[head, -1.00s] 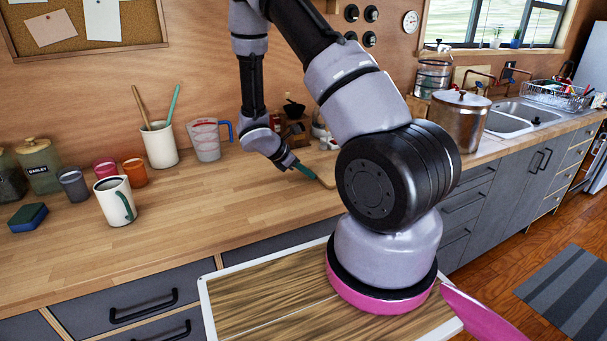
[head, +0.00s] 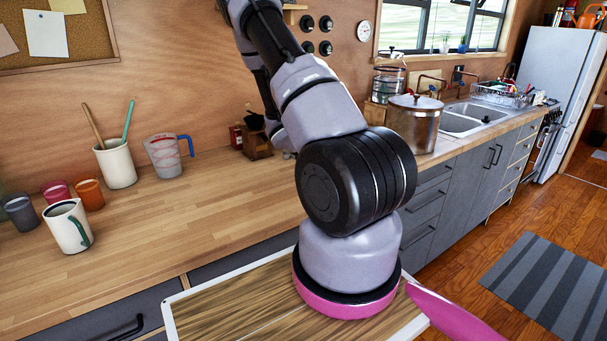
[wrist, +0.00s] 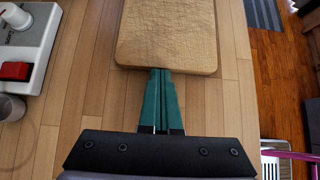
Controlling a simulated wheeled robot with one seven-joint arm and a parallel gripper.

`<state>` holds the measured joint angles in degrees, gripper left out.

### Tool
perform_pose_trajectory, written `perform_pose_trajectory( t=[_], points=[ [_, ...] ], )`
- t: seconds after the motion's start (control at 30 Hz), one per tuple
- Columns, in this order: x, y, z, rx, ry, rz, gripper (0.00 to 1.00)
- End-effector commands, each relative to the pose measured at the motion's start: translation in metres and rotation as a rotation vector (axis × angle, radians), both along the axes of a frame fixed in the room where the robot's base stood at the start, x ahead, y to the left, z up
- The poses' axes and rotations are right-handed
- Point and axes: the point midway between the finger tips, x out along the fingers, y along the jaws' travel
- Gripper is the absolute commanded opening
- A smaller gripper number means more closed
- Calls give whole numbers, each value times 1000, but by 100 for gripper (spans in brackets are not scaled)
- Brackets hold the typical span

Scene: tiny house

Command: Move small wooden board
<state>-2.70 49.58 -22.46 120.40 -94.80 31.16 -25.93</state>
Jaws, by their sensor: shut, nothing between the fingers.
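The small wooden board (wrist: 166,35) lies flat on the wooden counter in the wrist view, at the top middle, with its near edge towards me and its far part cut off by the frame. My gripper (wrist: 160,72) has green fingers pressed together, with nothing between them. The fingertips are at the middle of the board's near edge; I cannot tell whether they touch it. In the head view, my arm hides both the gripper and the board.
A white appliance with a red switch (wrist: 18,70) stands left of the board. Bare counter (wrist: 232,95) lies to its right, ending at an edge above the floor. In the head view, a large pot (head: 414,123), a measuring cup (head: 164,157) and several mugs stand on the counter.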

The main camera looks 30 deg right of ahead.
Motion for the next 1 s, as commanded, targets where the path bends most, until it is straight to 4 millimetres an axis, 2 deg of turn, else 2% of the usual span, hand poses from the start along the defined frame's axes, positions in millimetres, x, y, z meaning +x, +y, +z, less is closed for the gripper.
perform_pose_trajectory(
  t=[0.03,0.13,0.23,0.37,0.73,0.93,1.0],
  points=[
    [-1,-14,0,-2,2,-4,0],
    [0,-30,-1,-1,1,-2,0],
    [0,-39,0,0,1,-1,0],
    [0,-41,0,0,1,0,0],
    [2,-35,0,0,1,-1,0],
    [7,-9,0,1,1,-2,0],
    [8,3,14,-1,-6,-4,0]
  ],
)
